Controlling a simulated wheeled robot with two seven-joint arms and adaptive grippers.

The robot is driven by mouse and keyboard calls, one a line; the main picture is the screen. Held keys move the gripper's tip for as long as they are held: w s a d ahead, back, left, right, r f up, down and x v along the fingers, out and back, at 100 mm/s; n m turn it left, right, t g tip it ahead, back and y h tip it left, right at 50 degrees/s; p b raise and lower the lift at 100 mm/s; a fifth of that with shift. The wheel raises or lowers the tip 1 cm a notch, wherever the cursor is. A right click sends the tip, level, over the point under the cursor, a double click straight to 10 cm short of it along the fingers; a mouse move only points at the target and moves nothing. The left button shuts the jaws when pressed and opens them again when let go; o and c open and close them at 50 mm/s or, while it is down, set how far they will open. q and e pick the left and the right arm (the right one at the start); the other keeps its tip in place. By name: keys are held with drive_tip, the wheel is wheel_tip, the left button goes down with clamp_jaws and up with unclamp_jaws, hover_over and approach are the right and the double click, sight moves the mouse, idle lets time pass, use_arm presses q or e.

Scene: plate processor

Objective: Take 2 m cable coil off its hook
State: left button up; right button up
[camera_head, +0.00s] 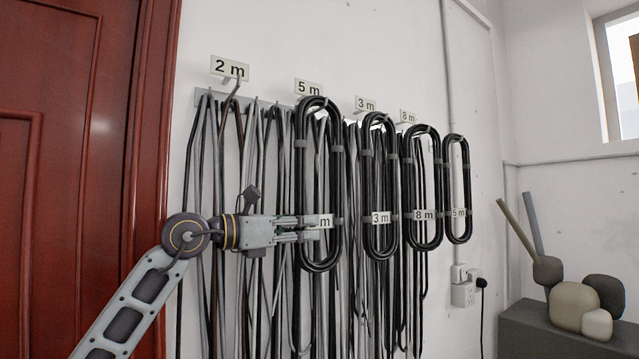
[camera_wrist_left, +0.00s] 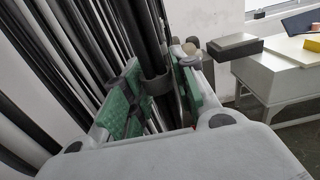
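My left gripper (camera_head: 314,228) reaches in from the left at the lower part of the first black cable coil (camera_head: 301,165), which hangs below the "5 m" sign. The gripper hides the number on this coil's tag (camera_head: 326,221); only "m" shows. In the left wrist view its green finger pads (camera_wrist_left: 158,95) stand apart, with the strapped black cable (camera_wrist_left: 150,45) between them and some gap showing. The "2 m" sign (camera_head: 229,68) is at the upper left, with a hook below it and no strapped coil there. My right gripper is not in view.
Coils tagged "3 m" (camera_head: 380,190), "8 m" (camera_head: 421,190) and "5 m" (camera_head: 458,185) hang to the right. Loose cables (camera_head: 255,300) hang densely behind. A red door (camera_head: 60,150) is at the left. A grey cabinet (camera_head: 540,335) with rounded objects stands at the right.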

sight(333, 226)
use_arm(q)
drive_tip(key=p+x, duration=0.1)
drive_tip(key=x, duration=0.2)
drive_tip(key=shift+w+d, duration=0.15)
drive_tip(key=shift+d, duration=0.05)
drive_tip(key=shift+w+d+f, duration=0.1)
drive_tip(key=shift+w+d, duration=0.15)
drive_tip(key=shift+d, duration=0.1)
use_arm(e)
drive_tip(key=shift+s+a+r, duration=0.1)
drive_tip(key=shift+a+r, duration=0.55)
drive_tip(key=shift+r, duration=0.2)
use_arm(q)
drive_tip(key=shift+c, duration=0.3)
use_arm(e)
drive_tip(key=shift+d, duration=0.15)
use_arm(q)
drive_tip(key=c, duration=0.4)
clamp_jaws()
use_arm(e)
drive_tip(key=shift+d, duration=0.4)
